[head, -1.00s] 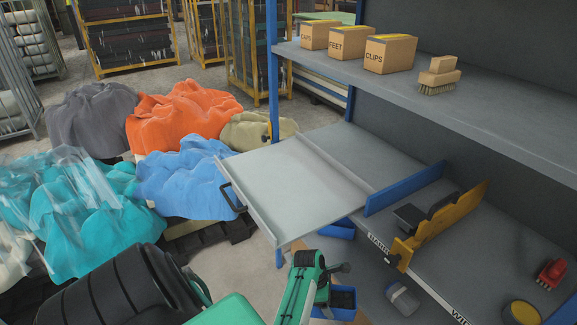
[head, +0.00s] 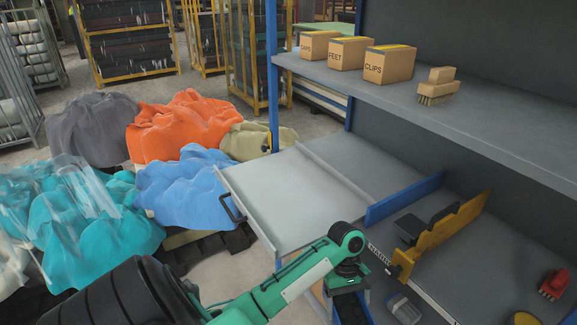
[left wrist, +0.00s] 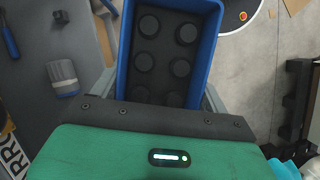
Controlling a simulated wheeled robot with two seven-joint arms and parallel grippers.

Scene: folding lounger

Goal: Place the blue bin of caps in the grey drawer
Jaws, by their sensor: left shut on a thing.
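The blue bin (left wrist: 125,50) fills the top middle of the left wrist view, with several round black caps (left wrist: 187,32) in it. My left gripper (left wrist: 165,100) is shut on the bin. In the head view my left gripper (head: 349,283) is at the lower middle, with the bin (head: 336,308) below it, partly cut off by the frame edge. The grey drawer (head: 280,195) is pulled out and its visible tray is empty. It lies beyond and to the left of my gripper, with a black handle on its front. My right gripper is not in view.
A blue divider (head: 400,200) and a yellow divider (head: 440,235) stand on the shelf to the right. Cartons (head: 388,64) sit on the upper shelf. Covered heaps (head: 185,185) lie left of the drawer.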

